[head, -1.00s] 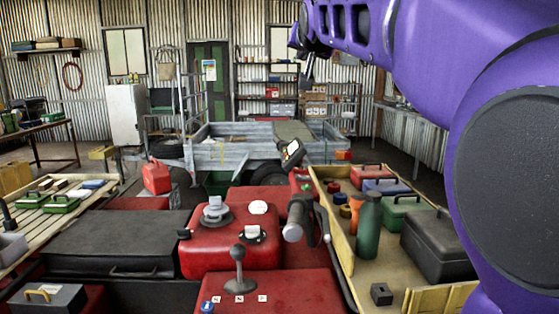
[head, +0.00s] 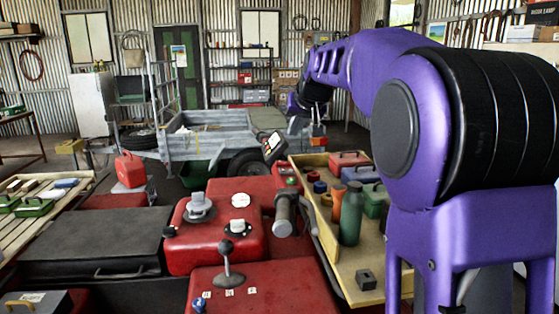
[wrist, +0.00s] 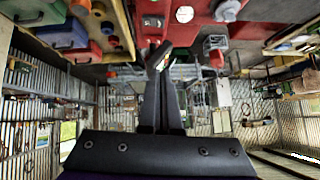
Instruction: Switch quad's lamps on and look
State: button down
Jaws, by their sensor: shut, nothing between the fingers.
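The red quad (head: 260,272) fills the lower middle of the head view. On it are a grey knob (head: 198,207), a white round dial (head: 241,200), a small white-topped switch (head: 238,228) and a black-knobbed lever (head: 228,262). A dark handlebar grip (head: 284,215) and a tilted display (head: 273,147) stand at its right. I cannot tell which control works the lamps; no lamp is clearly seen. My gripper (wrist: 160,88) is shut and empty in the wrist view, its fingers pointing toward the display (wrist: 160,55).
A wooden tray (head: 330,250) with bottles, jars and toolboxes stands right of the quad. A grey trailer (head: 205,140) stands behind. A black case (head: 95,243) and a slatted bench (head: 50,200) lie left. A red fuel can (head: 131,168) stands mid-left.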

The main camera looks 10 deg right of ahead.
jog(key=shift+d+f, duration=0.15)
jog(key=shift+f, duration=0.25)
jog(key=shift+f, duration=0.1)
send_over(287, 171)
jog(key=s, duration=0.2)
jog(key=f, duration=0.6)
jog(key=shift+w+f+p, duration=0.1)
jog(key=shift+w+p, duration=0.15)
jog(key=shift+p, duration=0.1)
jog(key=f, duration=0.2)
jog(key=shift+w+a+f, duration=0.35)
jog(key=shift+w, duration=0.05)
jog(key=shift+s+a+f, duration=0.1)
jog(key=shift+a+f, duration=0.05)
jog(key=shift+f, duration=0.8)
